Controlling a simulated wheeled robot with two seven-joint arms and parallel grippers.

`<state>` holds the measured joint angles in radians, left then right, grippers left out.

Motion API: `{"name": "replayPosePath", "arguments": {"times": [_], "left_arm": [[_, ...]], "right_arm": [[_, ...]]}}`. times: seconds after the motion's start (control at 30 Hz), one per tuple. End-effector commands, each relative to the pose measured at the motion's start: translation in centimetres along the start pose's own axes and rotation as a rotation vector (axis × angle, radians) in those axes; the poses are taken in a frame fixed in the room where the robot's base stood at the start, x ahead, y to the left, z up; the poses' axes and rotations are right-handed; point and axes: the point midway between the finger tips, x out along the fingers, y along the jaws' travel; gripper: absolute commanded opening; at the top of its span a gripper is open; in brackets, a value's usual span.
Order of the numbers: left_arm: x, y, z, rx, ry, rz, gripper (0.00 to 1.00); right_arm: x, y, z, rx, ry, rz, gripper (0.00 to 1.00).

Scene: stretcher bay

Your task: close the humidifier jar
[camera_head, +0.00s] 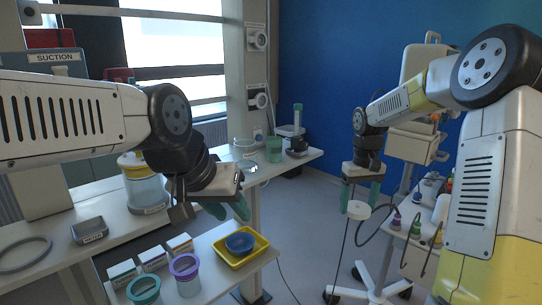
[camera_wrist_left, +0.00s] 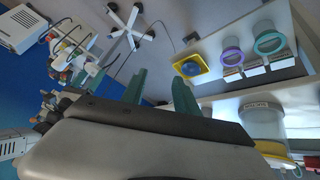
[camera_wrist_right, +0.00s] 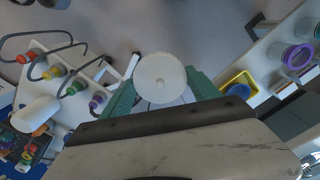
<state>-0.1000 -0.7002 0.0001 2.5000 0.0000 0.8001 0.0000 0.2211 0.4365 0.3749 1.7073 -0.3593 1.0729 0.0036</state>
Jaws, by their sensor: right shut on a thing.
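My right gripper (camera_head: 360,196) is shut on a white round lid (camera_wrist_right: 160,78) with a small central knob. It holds the lid in the air over the floor; the lid also shows in the head view (camera_head: 358,210). Two clear jars stand on the low table, one with a teal rim (camera_head: 144,290) and one with a purple rim (camera_head: 185,268). Both look open at the top; I cannot tell which is the humidifier jar. My left gripper (camera_head: 229,208) is empty, its fingers (camera_wrist_left: 160,90) apart, above and left of the yellow tray.
A large yellow-topped canister (camera_head: 147,190) stands on the left counter. Open floor lies between.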

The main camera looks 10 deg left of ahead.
Motion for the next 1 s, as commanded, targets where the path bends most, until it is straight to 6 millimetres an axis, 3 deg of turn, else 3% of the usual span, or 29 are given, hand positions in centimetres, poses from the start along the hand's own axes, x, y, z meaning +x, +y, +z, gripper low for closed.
{"name": "replayPosePath", "arguments": {"times": [0.13,0.17,0.33,0.47,0.77,1.0], "left_arm": [[0.0,0.0,0.0,0.000,0.000,0.000,0.36],[0.0,0.0,0.0,0.000,0.000,0.000,0.40],[0.5,0.1,-1.1,0.002,0.018,0.003,0.74],[2.0,0.2,-4.2,0.009,0.073,0.009,0.99],[7.4,-0.9,-14.4,0.018,0.286,-0.013,1.00],[12.1,-3.9,-21.2,0.006,0.452,-0.091,1.00]], "right_arm": [[0.0,0.0,0.0,0.000,0.000,0.000,0.26],[0.0,0.0,0.0,0.000,0.000,0.000,0.26],[-0.5,0.1,0.0,-0.069,0.001,0.001,0.26],[-1.7,0.2,0.0,-0.272,0.002,0.004,0.26],[-5.9,0.5,0.4,-1.014,-0.002,0.006,0.26],[-9.3,0.5,1.0,-1.627,-0.002,0.006,0.26]]}}
